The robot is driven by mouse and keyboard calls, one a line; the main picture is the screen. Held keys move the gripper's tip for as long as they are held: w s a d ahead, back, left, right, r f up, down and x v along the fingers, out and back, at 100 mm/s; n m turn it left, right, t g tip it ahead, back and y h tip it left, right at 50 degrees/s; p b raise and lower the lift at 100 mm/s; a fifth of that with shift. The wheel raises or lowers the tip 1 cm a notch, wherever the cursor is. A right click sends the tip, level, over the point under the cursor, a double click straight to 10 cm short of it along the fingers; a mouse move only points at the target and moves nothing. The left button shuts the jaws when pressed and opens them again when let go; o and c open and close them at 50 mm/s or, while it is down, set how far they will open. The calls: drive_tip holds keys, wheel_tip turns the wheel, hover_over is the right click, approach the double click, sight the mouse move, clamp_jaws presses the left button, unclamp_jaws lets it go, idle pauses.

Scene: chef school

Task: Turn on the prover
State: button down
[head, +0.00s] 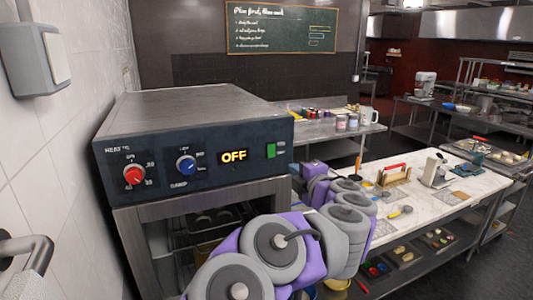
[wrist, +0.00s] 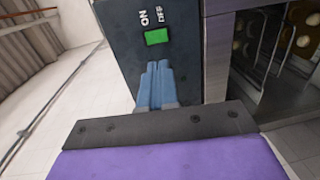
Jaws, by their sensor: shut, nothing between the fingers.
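The prover (head: 190,150) is a dark metal oven-like unit at the left in the head view. Its display (head: 234,156) reads "OFF". A red knob (head: 134,175) and a blue knob (head: 186,165) are on its front panel. A green switch (head: 271,151) is at the panel's right end. In the wrist view the green switch (wrist: 156,37) sits beside the words "ON" and "OFF". My gripper (wrist: 157,66) is shut and empty, its blue fingertips just short of the switch in the picture. I cannot tell whether they touch the panel. In the head view the fingers are hidden behind my arm.
A tiled wall with a grey box (head: 35,60) is close on the left. A work table (head: 440,190) with tools and boards stands to the right. Racks (wrist: 285,45) with round items show inside the prover.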

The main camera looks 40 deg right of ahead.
drive_tip(key=s+a, duration=0.1)
approach(272, 156)
drive_tip(key=shift+n+y, duration=0.3)
drive_tip(key=x, duration=0.6)
drive_tip(key=shift+w+d+p, duration=0.25)
drive_tip(key=shift+d+p, duration=0.15)
drive_tip(key=shift+w+a, duration=0.2)
drive_tip(key=shift+a, duration=0.1)
drive_tip(key=shift+b, duration=0.45)
